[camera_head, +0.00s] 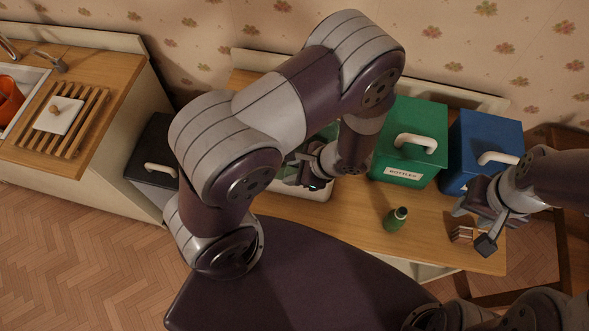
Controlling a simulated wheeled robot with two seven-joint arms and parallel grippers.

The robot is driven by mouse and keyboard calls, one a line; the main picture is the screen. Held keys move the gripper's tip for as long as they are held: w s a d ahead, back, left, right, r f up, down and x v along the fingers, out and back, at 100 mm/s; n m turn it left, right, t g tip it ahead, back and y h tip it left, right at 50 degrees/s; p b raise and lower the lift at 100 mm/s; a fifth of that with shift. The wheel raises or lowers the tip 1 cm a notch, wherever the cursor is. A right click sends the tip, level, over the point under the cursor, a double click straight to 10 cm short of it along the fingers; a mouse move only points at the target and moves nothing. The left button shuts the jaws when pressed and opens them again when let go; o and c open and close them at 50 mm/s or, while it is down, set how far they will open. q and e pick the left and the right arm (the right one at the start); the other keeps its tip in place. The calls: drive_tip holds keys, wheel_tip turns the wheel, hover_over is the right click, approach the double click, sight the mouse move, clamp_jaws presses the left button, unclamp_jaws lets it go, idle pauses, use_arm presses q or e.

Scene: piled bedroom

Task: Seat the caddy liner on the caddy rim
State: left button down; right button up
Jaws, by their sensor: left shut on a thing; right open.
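A pale container, apparently the caddy (318,192), stands on the wooden counter, mostly hidden behind my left arm; its front edge shows. A pale green piece, perhaps the caddy liner (328,131), shows between the arm links at its back. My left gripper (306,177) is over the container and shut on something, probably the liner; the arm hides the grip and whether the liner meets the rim. My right gripper (474,226) is open above the counter's right end, near a small brown slatted item (462,234).
A green bin (408,158) labelled BOTTLES and a blue bin (482,143) stand at the counter's back right. A green bottle (396,219) stands upright in front of them. A dark bin (152,160) is on the left, near a sink counter (122,80) with a slatted rack.

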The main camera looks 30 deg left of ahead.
use_arm(q)
drive_tip(key=shift+f+b, duration=0.35)
drive_tip(key=shift+f, duration=0.05)
idle(0.8)
drive_tip(key=c, duration=0.9)
unclamp_jaws()
drive_tip(key=shift+c, duration=0.2)
drive_tip(key=shift+r, duration=0.15)
drive_tip(key=shift+p+v, duration=1.55)
drive_tip(key=shift+v, duration=0.1)
